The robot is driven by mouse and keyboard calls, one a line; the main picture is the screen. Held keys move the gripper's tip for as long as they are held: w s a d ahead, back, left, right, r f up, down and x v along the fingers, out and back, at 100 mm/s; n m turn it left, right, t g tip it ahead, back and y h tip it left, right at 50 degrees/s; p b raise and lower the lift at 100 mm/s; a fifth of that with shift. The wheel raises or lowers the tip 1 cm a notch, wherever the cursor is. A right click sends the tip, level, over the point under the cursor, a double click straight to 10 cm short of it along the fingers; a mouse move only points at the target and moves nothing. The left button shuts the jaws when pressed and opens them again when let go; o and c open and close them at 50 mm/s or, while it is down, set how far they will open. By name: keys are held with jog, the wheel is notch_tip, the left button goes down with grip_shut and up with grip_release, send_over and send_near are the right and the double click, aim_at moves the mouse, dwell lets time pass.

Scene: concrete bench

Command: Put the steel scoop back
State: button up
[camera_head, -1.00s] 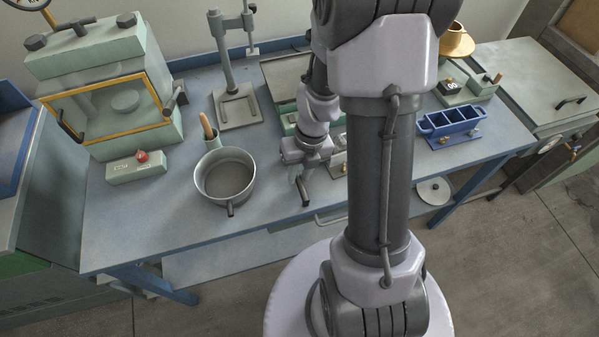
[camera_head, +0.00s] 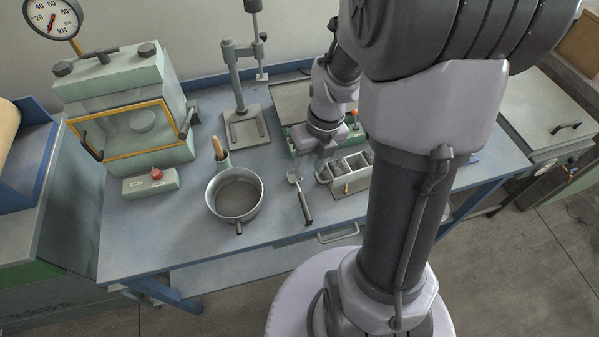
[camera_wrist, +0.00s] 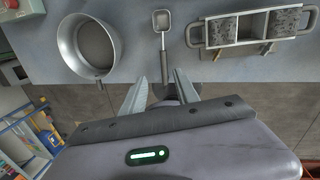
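The steel scoop (camera_head: 299,190) lies on the bench between the round pan and the three-compartment mould, its dark handle pointing toward the front edge. In the wrist view the scoop's square metal bowl (camera_wrist: 161,21) is at the top and its shank runs down toward the fingers; the handle end is partly hidden. My gripper (camera_wrist: 159,84) is open, its two pale fingers apart with nothing visibly held between them. In the head view my gripper (camera_head: 322,166) is right of and behind the scoop, near the mould's left end; its fingertips are hard to make out.
The pan (camera_head: 236,216) stands left of the scoop, with a small holder (camera_head: 221,160) carrying a wooden-handled tool behind it. The steel mould (camera_head: 349,188) is right of the scoop; its outer compartments look filled. A press stand (camera_head: 246,138) is further back. Bare bench lies front-left.

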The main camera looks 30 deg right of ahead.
jog(key=s+a+r+n+t, duration=0.2)
jog(key=s+a+r+n, duration=0.2)
jog(key=n, duration=1.2)
jog(key=s+a+r+n+t, duration=0.3)
jog(key=s+a+r+n, duration=0.2)
jog(key=a+r+n, duration=0.6)
notch_tip(320, 180, up, 3)
jog(key=n, duration=0.6)
jog(key=shift+a, duration=0.3)
jog(key=shift+f, duration=0.2)
jog(key=shift+f+b, duration=0.85)
jog(key=shift+b, duration=0.2)
